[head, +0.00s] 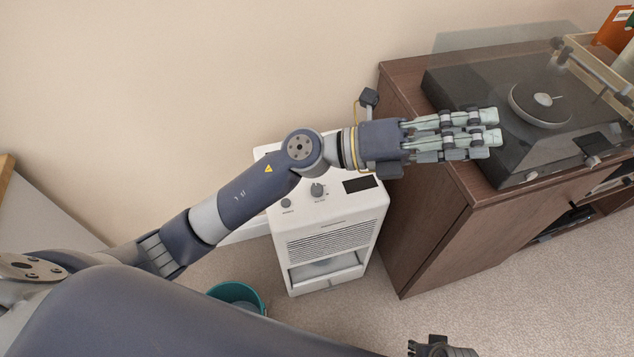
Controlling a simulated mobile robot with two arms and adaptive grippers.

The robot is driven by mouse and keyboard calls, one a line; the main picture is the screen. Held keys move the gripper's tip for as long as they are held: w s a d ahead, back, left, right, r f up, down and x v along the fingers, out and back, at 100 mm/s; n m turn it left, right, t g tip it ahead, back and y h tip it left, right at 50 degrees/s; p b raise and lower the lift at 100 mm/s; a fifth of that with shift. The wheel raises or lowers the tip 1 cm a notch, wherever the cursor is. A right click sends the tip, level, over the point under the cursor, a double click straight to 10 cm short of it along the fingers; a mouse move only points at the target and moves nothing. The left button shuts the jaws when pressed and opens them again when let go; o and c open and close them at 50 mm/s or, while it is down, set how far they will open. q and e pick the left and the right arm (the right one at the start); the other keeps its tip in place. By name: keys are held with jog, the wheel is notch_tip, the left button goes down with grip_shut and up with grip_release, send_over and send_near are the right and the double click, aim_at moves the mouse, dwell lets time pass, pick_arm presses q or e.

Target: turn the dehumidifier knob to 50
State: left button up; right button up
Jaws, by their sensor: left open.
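The white dehumidifier (336,222) stands on the floor against the wall. On its top panel is a dark round knob (317,190), with a smaller dark button or dial (286,203) to its left and a dark display (360,184) to its right. The markings are too small to read. My left gripper (494,128) is open and empty, with its pale fingers pointing right over the front of the turntable. It is up and to the right of the knob, apart from it. My left forearm covers the back left of the dehumidifier's top.
A brown cabinet (425,215) stands close to the dehumidifier's right, with a black turntable (500,85) under a clear lid on top. A teal bucket (237,292) is on the floor at front left. Carpet in front of the dehumidifier is clear.

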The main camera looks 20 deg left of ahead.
pick_arm(q)
notch_tip(320, 180, down, 8)
jog(key=s+d+m+g+y, duration=0.1)
jog(key=s+m+g+y, duration=0.1)
jog(key=m+g+y, duration=0.35)
jog(key=m+t+y, duration=0.1)
jog(key=m+y, duration=0.2)
jog(key=y, duration=1.2)
send_near(317, 187)
notch_tip(317, 187, down, 9)
jog(key=shift+s+r+b, duration=0.1)
jog(key=shift+r+b, duration=0.1)
jog(key=shift+b, duration=0.3)
pick_arm(e)
jog(key=s+f, duration=0.3)
jog(key=f, duration=0.6)
jog(key=shift+d, duration=0.25)
jog(key=shift+s, duration=0.1)
pick_arm(q)
jog(key=c, duration=1.1)
